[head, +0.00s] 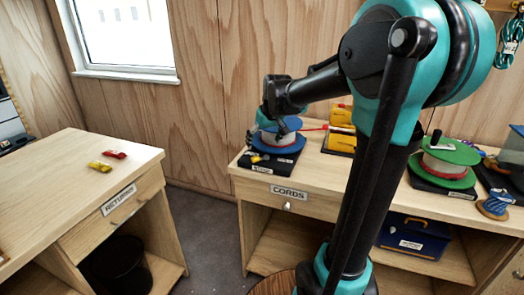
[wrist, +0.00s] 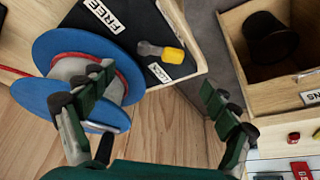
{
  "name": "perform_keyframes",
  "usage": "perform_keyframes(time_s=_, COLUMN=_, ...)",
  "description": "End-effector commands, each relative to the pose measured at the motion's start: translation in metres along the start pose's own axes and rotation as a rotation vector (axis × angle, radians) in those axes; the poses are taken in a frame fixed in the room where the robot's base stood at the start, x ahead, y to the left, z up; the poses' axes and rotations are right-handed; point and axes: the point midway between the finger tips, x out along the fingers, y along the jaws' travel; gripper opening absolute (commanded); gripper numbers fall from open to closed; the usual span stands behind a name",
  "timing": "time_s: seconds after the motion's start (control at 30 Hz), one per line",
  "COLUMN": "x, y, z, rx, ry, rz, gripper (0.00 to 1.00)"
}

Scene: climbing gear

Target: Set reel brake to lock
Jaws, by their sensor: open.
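The blue reel (head: 275,137) with a pale hub and red cord sits on a black base on the cords bench. It also shows in the wrist view (wrist: 54,104). The brake lever (wrist: 160,51), grey with a yellow end, lies on the base. Its yellow end is beside the LOCK label (wrist: 160,73); the FREE label (wrist: 103,16) is further off to the upper left. My gripper (wrist: 154,82) is open. Its left finger overlaps the reel in the picture and its right finger is over the floor side. I cannot tell whether the left finger touches the reel.
A green reel (head: 447,158) stands further right on the cords bench (head: 317,178), past yellow-fronted items (head: 341,140). A blue toolbox (head: 414,236) is on the shelf below. The return table (head: 60,172) with red and yellow pieces stands left across a floor gap.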

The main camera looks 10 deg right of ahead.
Motion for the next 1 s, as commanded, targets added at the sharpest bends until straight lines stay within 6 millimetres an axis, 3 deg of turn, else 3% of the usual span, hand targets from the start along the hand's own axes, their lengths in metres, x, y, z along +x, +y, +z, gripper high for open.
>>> perform_keyframes(time_s=0.1, x=-0.022, y=0.000, z=0.001, rx=0.000, ry=0.000, rz=0.000, gripper=0.88)
perform_keyframes(time_s=0.3, x=-0.042, y=0.000, z=0.000, rx=0.001, ry=0.000, rz=0.000, gripper=0.88)
perform_keyframes(time_s=0.77, x=-0.044, y=0.001, z=0.005, rx=0.004, ry=0.000, rz=0.002, gripper=0.88)
perform_keyframes(time_s=0.87, x=-0.034, y=0.003, z=0.029, rx=0.027, ry=-0.003, rz=0.011, gripper=0.88)
perform_keyframes(time_s=0.97, x=-0.015, y=0.006, z=0.076, rx=0.068, ry=-0.007, rz=0.027, gripper=0.88)
perform_keyframes(time_s=1.0, x=-0.006, y=0.007, z=0.101, rx=0.089, ry=-0.009, rz=0.035, gripper=0.88)
